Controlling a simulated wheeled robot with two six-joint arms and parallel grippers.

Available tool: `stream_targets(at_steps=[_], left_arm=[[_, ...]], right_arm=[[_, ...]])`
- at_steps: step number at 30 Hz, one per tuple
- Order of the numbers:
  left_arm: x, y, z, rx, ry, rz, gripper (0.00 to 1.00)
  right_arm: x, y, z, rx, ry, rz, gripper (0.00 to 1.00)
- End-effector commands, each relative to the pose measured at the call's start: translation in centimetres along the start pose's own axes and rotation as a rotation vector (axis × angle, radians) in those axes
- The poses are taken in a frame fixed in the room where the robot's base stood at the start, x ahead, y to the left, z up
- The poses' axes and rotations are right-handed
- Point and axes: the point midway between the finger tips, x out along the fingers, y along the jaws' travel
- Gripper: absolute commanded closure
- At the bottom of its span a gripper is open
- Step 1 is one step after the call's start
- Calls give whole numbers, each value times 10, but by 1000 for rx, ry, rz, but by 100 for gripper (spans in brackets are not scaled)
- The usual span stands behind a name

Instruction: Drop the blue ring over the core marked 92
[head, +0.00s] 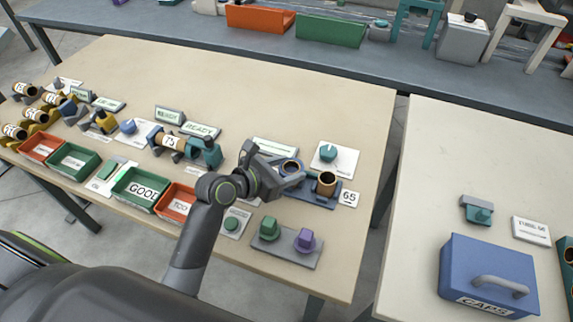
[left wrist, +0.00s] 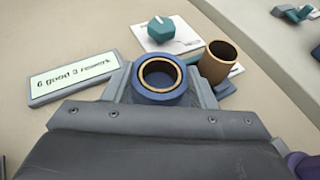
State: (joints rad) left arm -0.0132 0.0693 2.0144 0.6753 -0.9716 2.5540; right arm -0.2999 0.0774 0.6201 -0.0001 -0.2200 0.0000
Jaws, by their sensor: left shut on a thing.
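A bare brown core (head: 326,184) stands upright in a blue holder just right of the ring, beside a plate reading 65. The same core shows in the left wrist view (left wrist: 218,64), apart from the ring. I cannot read 92 on any core. Several labelled cores (head: 15,131) lie at the far left, their numbers unclear. My right gripper is not in view.
A teal knob (head: 327,153) on a white plate stands behind the upright core. Green (head: 269,226) and purple (head: 306,238) knobs sit in front. Red and green bins (head: 140,187) line the front left. A winder holds a core marked 75 (head: 170,141).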

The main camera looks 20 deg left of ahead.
Motion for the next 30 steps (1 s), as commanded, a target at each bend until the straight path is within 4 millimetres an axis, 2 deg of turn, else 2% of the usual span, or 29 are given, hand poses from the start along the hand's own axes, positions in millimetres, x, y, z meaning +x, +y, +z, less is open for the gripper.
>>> stream_targets(at_steps=[9,10,15,26,30], left_arm=[[0,0,-1,0,-2,0,73],[0,0,-1,0,-1,0,45],[0,0,-1,0,-1,0,23],[0,0,-1,0,0,0,23],[-7,0,-1,1,0,2,23]], right_arm=[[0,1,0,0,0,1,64],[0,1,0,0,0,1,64],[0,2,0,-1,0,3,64],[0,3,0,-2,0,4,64],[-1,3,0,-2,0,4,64]])
